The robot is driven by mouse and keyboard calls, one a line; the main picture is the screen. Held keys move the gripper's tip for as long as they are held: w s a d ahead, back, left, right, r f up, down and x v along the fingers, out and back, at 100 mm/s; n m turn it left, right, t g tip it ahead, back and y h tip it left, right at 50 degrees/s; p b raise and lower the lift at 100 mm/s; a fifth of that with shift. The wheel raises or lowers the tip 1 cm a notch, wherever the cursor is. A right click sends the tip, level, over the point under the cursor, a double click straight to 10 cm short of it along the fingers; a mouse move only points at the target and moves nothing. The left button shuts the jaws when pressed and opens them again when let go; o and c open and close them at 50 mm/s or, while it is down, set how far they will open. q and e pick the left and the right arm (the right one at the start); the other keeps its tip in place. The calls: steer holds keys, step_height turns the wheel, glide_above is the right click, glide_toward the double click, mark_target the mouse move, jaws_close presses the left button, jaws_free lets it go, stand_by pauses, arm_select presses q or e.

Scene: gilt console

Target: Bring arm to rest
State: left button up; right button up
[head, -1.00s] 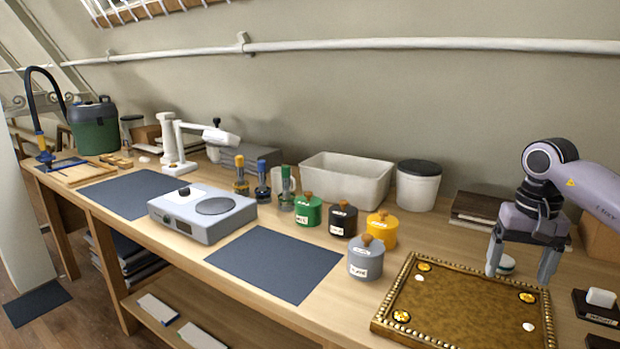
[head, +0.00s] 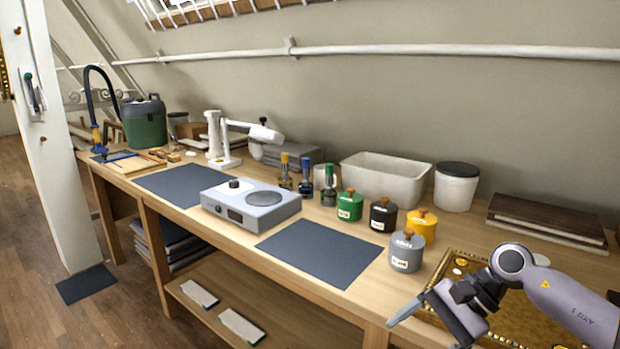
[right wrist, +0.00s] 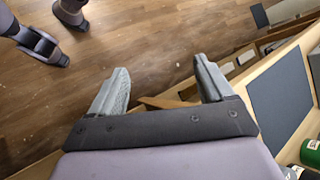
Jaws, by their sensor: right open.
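My right arm comes in from the right in the head view, with its gripper (head: 425,318) low in front of the bench edge, beside the gilt tray (head: 465,262). The fingers point down and left, and part of the gripper is cut off by the lower frame edge. In the right wrist view the right gripper (right wrist: 162,72) is open, with nothing between its fingers and wood floor beyond them. My left gripper does not show in the head view.
The bench (head: 345,300) holds a grey jar (head: 406,252), a yellow jar (head: 422,226), a hotplate (head: 250,207) and a dark mat (head: 318,252). A white bin (head: 385,183) stands at the back. Open floor (head: 110,310) lies at the left.

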steer(key=s+a+r+m+t+y+p, duration=0.15)
steer(key=s+a+m+t+y, duration=0.25)
steer(key=a+m+t+y, duration=1.05)
steer(key=s+d+f+m+h, duration=0.1)
steer(key=d+f+m+h, duration=0.4)
steer(key=m, duration=0.7)
steer(key=s+d+f+m+t+h+p, duration=0.1)
steer(key=s+d+f+m+h, duration=0.15)
steer(key=m+h, duration=0.65)
steer(key=d+f+m+h, duration=0.4)
steer(key=m, duration=1)
steer(key=s+d+f+m+g+h, duration=0.3)
steer(key=s+f+m, duration=0.6)
steer(key=s, duration=0.3)
steer(key=shift+d+f+m+g+p, duration=0.45)
steer(key=shift+m+g, duration=0.3)
steer(key=shift+g, duration=0.2)
